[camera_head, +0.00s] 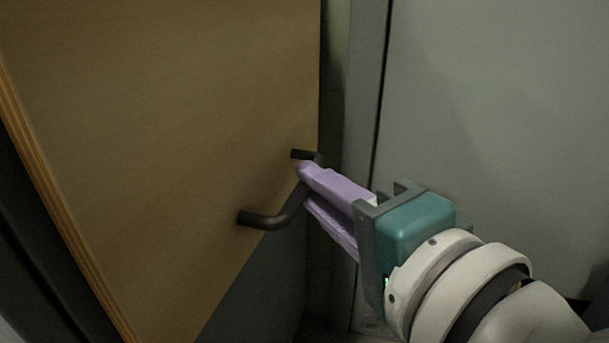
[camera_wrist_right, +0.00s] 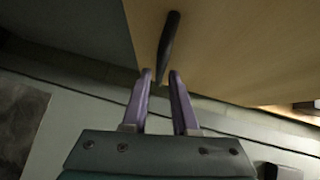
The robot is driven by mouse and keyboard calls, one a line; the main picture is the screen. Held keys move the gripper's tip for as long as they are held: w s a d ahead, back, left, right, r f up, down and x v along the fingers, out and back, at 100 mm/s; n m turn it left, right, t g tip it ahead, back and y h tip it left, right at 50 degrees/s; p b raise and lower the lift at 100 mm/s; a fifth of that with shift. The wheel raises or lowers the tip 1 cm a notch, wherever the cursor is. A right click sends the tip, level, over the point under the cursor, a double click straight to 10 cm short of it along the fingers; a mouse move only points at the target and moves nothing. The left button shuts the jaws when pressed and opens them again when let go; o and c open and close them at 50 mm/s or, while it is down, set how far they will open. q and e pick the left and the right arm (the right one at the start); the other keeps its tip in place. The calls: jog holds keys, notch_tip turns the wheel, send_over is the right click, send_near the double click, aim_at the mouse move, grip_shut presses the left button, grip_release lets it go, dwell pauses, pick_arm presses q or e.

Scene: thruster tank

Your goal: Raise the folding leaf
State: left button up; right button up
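The folding leaf (camera_head: 170,130) is a light wooden panel filling the left of the head view. It stands steeply tilted; the wrist view shows its wooden face (camera_wrist_right: 240,50) at the upper right. A dark bar handle (camera_head: 262,220) is fixed near its right edge and also shows in the right wrist view (camera_wrist_right: 169,42). My right gripper (camera_head: 303,186) has its purple fingers at the handle. In the wrist view its fingertips (camera_wrist_right: 161,76) stand apart on either side of the handle's near end, with gaps visible. Part of the handle is hidden behind the fingers. My left gripper is out of view.
A plain grey-green wall panel (camera_head: 490,100) stands at the right, close to my right arm. A dark vertical seam (camera_head: 381,90) marks its left side. A dark gap lies below and left of the leaf.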

jog(key=shift+b+x, duration=0.55)
jog(key=shift+x, duration=1)
jog(key=shift+c, duration=0.3)
grip_shut()
